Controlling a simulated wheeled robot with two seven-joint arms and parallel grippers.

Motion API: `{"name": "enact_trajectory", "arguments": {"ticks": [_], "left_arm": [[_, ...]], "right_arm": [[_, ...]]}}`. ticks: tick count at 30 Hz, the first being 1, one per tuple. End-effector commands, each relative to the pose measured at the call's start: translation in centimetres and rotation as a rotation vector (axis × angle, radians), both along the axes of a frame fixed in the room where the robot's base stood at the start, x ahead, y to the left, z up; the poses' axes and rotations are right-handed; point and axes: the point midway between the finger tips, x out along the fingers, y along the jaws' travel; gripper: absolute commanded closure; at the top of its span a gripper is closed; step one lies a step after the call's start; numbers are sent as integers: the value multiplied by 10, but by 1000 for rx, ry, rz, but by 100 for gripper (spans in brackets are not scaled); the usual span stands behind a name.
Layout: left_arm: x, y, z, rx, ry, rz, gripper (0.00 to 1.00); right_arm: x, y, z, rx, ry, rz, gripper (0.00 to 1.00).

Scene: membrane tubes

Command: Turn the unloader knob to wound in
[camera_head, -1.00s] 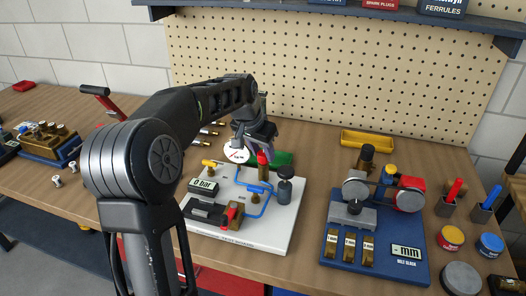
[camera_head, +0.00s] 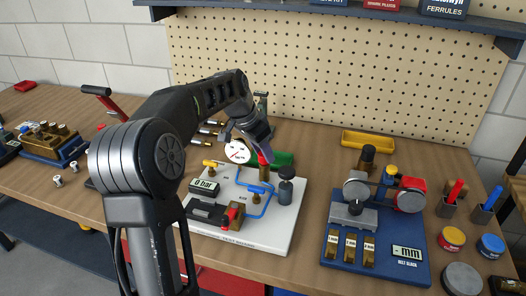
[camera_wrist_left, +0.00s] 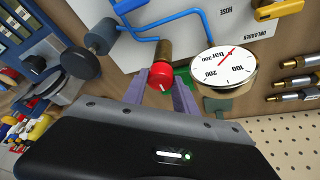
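A round red knob (camera_wrist_left: 160,76) with a white mark sits on a brass stem beside the round dial gauge in the left wrist view. In the head view the red knob (camera_head: 264,160) stands near the back of the white test board (camera_head: 278,226). My left gripper (camera_wrist_left: 161,88) points down at it, its two fingers apart on either side of the knob. I cannot tell whether they touch it. The gripper (camera_head: 264,148) partly hides the knob in the head view. The printed word UNLOADER is upside down at the upper right of the wrist view. My right gripper is out of view.
The gauge (camera_wrist_left: 224,68) stands close beside the fingers. The board also bears a yellow-handled valve (camera_head: 210,163), a blue-handled valve (camera_head: 256,189), a black knob (camera_head: 286,172) and a display (camera_head: 203,185) reading 0 bar. A blue gauge stand (camera_head: 375,265) stands to the right.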

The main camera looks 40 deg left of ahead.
Motion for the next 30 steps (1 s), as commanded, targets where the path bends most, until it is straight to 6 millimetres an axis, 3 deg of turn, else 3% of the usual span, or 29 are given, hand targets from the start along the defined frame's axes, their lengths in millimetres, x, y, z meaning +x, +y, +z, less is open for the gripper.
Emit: {"name": "enact_trajectory", "arguments": {"ticks": [8,17,23,30], "left_arm": [[0,0,0,1,0,0,44],[-1,0,2,1,0,0,44],[-8,3,20,2,-3,0,44],[-22,7,57,2,-3,1,44]], "right_arm": [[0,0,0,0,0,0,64],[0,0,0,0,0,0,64],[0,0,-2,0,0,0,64],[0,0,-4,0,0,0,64]]}}
